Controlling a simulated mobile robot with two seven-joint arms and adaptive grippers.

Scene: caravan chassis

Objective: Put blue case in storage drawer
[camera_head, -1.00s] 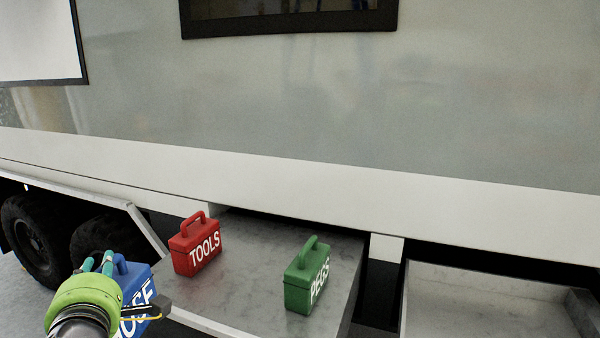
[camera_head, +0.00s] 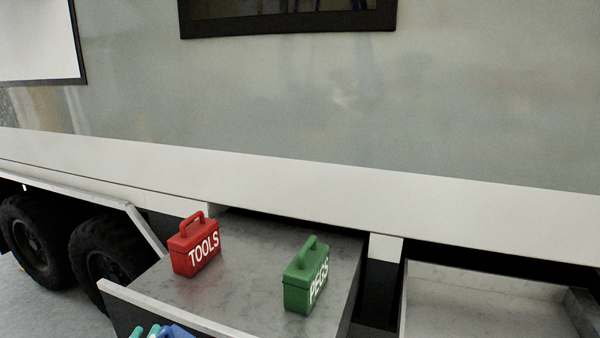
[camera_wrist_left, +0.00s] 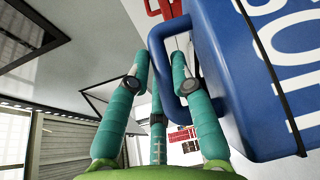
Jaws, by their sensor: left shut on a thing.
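The blue case (camera_wrist_left: 240,80), with white lettering, fills the right of the left wrist view. My left gripper (camera_wrist_left: 161,62) is shut on its blue handle with teal fingers on both sides. In the head view only the top of the case (camera_head: 177,332) and the teal fingertips (camera_head: 147,331) show at the bottom edge, in front of the pulled-out drawer (camera_head: 250,285). A red TOOLS case (camera_head: 196,249) and a green PEGS case (camera_head: 306,280) stand upright on that drawer. My right gripper is not in view.
Another open drawer or tray (camera_head: 480,310) is at the lower right and looks empty. A pale front rim (camera_head: 175,309) edges the drawer with the cases. The caravan wall (camera_head: 330,110) rises behind. Wheels (camera_head: 98,255) are at the left. Bare surface shows between the red and green cases.

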